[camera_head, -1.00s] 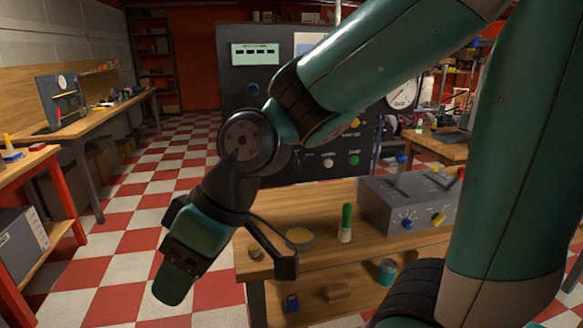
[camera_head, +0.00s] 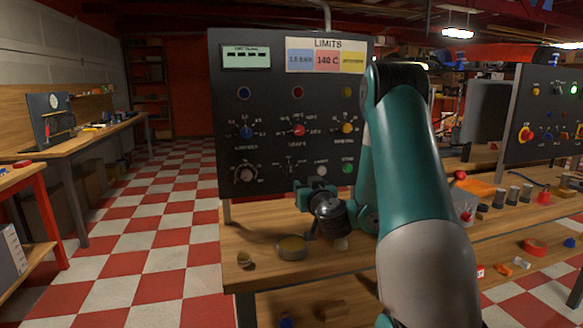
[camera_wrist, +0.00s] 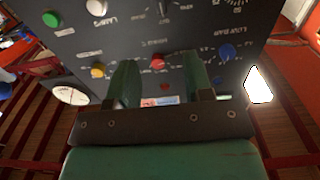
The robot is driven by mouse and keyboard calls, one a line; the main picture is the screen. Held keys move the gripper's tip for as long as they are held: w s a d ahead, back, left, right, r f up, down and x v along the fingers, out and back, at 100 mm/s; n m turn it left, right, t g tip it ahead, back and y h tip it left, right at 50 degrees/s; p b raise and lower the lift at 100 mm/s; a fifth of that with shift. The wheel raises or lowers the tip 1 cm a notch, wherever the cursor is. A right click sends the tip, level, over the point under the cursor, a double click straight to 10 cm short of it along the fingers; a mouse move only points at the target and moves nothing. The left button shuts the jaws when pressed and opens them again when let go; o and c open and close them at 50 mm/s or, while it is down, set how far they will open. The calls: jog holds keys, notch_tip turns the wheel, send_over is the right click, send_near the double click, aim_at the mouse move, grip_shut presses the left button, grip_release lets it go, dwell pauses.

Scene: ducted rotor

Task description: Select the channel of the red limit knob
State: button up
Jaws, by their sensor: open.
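The red knob (camera_head: 299,130) sits in the middle of the dark LIMITS panel (camera_head: 225,100), between a blue knob (camera_head: 246,132) and a yellow knob (camera_head: 347,128). A grey dial (camera_head: 246,174) with a scale is at the panel's lower left. A small switch (camera_head: 290,166) is below the red knob. My gripper (camera_head: 315,185) is in front of the panel's lower middle. In the upside-down wrist view my gripper (camera_wrist: 160,62) is open and empty, with the red knob (camera_wrist: 158,62) seen between its fingers. The gap to the panel is hard to judge.
A white button (camera_head: 321,170) and a green button (camera_head: 348,168) are close to my gripper. Another control panel (camera_head: 545,110) stands at the right. Checkered floor is free at left.

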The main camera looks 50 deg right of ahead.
aim_at(291, 169)
jog(key=p+x, duration=0.6)
jog(key=p, duration=0.2)
jog(key=p+x, duration=0.7)
jog(key=p, duration=0.1)
jog(key=shift+w+a+r, duration=0.1)
jog(key=shift+w+r, duration=0.1)
jog(key=shift+w, duration=0.05)
jog(key=shift+p+x, duration=0.6)
jog(key=shift+x, duration=0.25)
jog(key=shift+f, duration=0.2)
jog(key=shift+c, duration=0.5)
grip_shut()
